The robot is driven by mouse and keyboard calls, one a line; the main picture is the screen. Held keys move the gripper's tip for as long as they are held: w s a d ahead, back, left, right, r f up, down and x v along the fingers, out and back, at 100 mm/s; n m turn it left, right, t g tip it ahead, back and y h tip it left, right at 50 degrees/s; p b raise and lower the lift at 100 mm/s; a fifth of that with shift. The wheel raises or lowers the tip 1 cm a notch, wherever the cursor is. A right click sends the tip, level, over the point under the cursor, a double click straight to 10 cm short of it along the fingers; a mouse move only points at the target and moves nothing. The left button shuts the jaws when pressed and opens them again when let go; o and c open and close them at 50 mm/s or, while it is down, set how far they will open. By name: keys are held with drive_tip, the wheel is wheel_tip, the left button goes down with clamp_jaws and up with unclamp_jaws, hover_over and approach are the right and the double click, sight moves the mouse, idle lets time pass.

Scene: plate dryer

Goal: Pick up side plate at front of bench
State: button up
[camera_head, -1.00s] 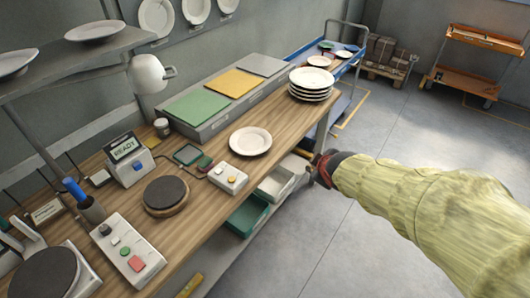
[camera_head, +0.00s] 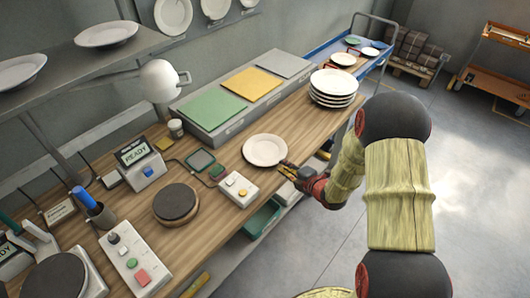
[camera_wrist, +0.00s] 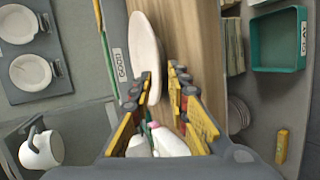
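The white side plate (camera_head: 265,150) lies flat near the front edge of the wooden bench (camera_head: 228,197). In the head view my gripper (camera_head: 287,170) is at the plate's near right rim, low over the bench edge. In the wrist view the plate (camera_wrist: 147,45) appears nearly edge-on, its lower end reaching down to the fingertips. The yellow and dark fingers (camera_wrist: 162,75) are apart, with a gap between them. I cannot tell whether the rim lies between the fingers or whether they touch it.
A plate stack (camera_head: 333,88) stands farther right on the bench. A button box (camera_head: 238,188) sits just left of my gripper, and a round dark pad (camera_head: 176,202) beyond it. Green and yellow mats (camera_head: 213,113) lie on a raised grey ledge behind. Open floor is to the right.

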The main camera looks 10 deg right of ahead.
sight(278, 163)
drive_tip(key=x, duration=0.4)
drive_tip(key=shift+w+a+f+b, duration=0.15)
drive_tip(key=shift+w+a+b, duration=0.15)
drive_tip(key=shift+b, duration=0.1)
drive_tip(key=shift+c, duration=0.2)
drive_tip(key=c, duration=0.4)
